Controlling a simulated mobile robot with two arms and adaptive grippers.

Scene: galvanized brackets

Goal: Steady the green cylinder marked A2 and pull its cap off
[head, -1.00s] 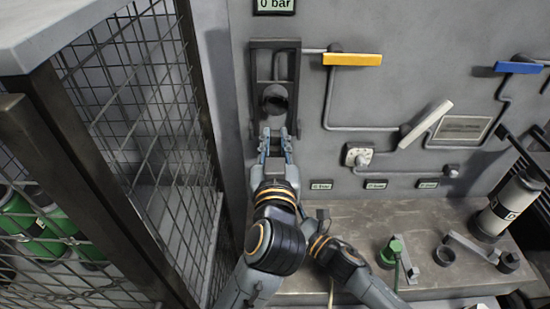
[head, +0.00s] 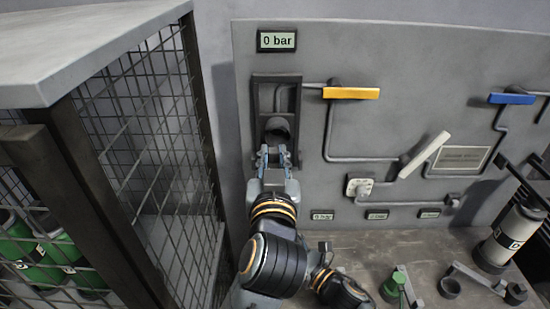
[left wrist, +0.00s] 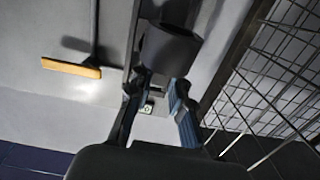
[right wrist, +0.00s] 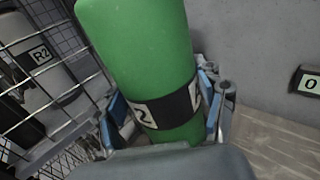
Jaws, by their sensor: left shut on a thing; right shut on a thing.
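The green cylinder (right wrist: 145,50) fills the middle of the right wrist view, with a dark band and a partly turned white label on which a 2 can be read. My right gripper (right wrist: 168,112) is shut around it at the band. In the head view this grip is hidden behind my left arm. A dark round cap-like piece (head: 277,128) is in front of the wall bracket, and also shows in the left wrist view (left wrist: 168,48). My left gripper (head: 275,156) is shut on its lower edge. I cannot tell whether the piece is joined to the cylinder.
A mesh cage (head: 150,130) with green cylinders (head: 30,255) stands close on the left. The wall has a yellow lever (head: 351,93), a white lever (head: 425,155) and a gauge reading 0 bar (head: 277,41). A white cylinder (head: 512,238) stands at right on the bench (head: 370,245).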

